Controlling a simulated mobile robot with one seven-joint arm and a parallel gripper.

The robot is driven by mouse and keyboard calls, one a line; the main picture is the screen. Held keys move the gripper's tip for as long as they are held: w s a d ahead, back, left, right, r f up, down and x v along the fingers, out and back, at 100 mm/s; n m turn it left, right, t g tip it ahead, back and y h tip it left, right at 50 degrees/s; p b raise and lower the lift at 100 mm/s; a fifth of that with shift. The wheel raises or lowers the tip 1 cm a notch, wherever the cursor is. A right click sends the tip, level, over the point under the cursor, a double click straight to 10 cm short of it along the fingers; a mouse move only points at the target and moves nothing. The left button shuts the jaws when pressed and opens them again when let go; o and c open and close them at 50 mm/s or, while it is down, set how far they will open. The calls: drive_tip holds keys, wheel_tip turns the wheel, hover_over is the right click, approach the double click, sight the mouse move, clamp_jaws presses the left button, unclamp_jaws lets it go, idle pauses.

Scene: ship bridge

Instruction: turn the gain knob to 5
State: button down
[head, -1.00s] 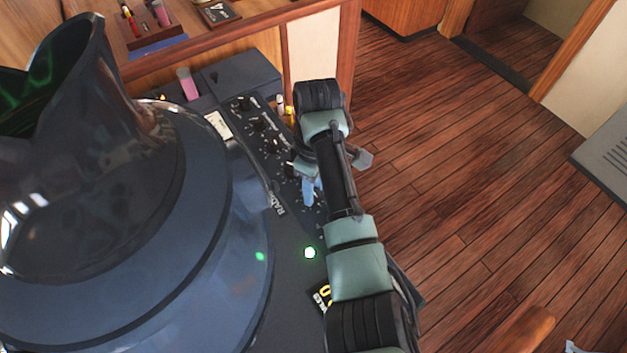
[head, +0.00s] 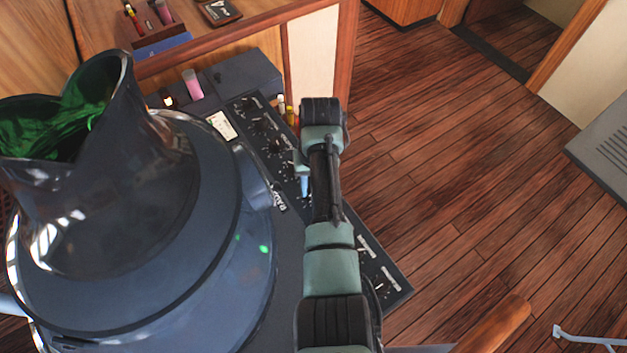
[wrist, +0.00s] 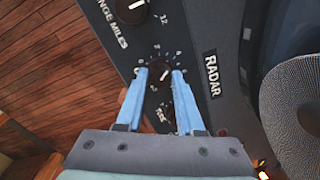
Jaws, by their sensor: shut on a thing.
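In the wrist view a small black knob (wrist: 159,72) sits on the dark radar panel between the two blue fingers of my gripper (wrist: 159,78), which are shut on its sides. Its white pointer line slants to the upper right. Small white scale digits ring it, partly covered by the fingers; its name label is not readable, so I cannot confirm it is the gain knob. In the head view my gripper (head: 304,184) is over the panel's right part, and my arm hides the gripped knob.
A range-miles knob (wrist: 131,10) and another knob (wrist: 168,113) lie on either side of the gripped one. The big dark radar hood (head: 140,200) stands left of my arm.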

drive_tip(key=m+p, duration=0.1)
drive_tip(key=m, duration=0.3)
drive_tip(key=shift+r, duration=0.15)
drive_tip(key=shift+m+p, duration=0.5)
drive_tip(key=shift+m, duration=1)
drive_tip(key=c, duration=0.5)
unclamp_jaws()
drive_tip(key=shift+c, duration=0.2)
wheel_tip(320, 180, up, 13)
drive_tip(key=shift+s+d+b, duration=0.15)
drive_tip(key=shift+d+b, duration=0.1)
drive_tip(key=shift+b, duration=0.2)
